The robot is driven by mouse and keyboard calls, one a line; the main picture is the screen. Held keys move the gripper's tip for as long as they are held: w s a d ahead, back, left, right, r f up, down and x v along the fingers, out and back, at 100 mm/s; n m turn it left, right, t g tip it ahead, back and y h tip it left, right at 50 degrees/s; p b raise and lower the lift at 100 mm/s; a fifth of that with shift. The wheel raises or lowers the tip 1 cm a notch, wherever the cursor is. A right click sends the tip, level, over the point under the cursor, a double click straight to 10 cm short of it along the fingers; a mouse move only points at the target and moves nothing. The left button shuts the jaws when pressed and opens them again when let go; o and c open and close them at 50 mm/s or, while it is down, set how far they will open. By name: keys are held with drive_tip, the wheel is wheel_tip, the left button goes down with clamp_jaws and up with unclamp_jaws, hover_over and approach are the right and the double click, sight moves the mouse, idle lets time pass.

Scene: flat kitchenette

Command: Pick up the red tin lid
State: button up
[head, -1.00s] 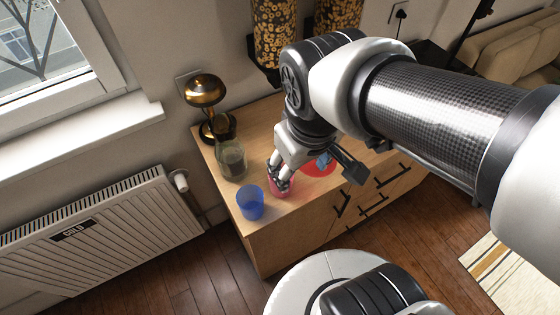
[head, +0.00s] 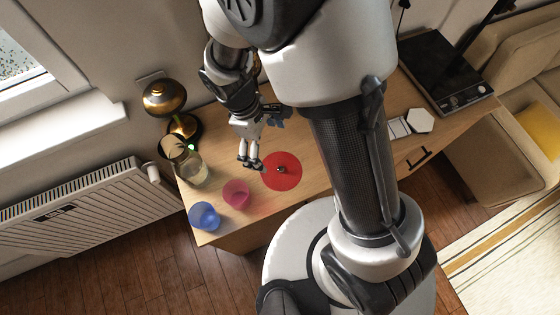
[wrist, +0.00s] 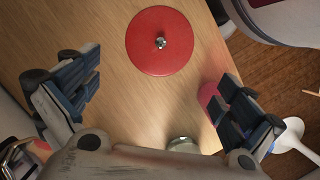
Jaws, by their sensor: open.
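The red tin lid (head: 290,181) is a flat round disc with a small metallic knob at its centre. It lies flat on the wooden cabinet top (head: 322,181). The lid also shows whole at the top middle of the wrist view (wrist: 150,58). My gripper (head: 250,165) is just left of the lid in the head view, pointing down, apart from it. In the wrist view my gripper's fingers (wrist: 160,74) are spread wide, with nothing between them but bare wood and the lid's near edge.
A pink cup (head: 237,194) and a blue cup (head: 204,217) stand near the cabinet's front left corner. A glass jar (head: 190,168) and a brass lamp (head: 165,98) are behind them. A black hob (head: 443,75) and small white items (head: 419,121) are to the right. Wood right of the lid is clear.

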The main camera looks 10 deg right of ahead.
drive_tip(key=b, duration=0.2)
hover_over(280, 169)
drive_tip(key=w+a, duration=0.1)
drive_tip(key=f, duration=0.6)
drive_tip(key=shift+w+a+f, duration=0.15)
drive_tip(key=shift+a, duration=0.05)
drive_tip(key=b+x, duration=0.2)
drive_tip(key=x, duration=0.3)
drive_tip(key=shift+f, duration=0.15)
drive_tip(key=shift+c, duration=0.4)
drive_tip(key=c, duration=1)
drive_tip(key=shift+s, duration=0.25)
drive_tip(key=c, duration=0.8)
drive_tip(key=shift+c, duration=0.2)
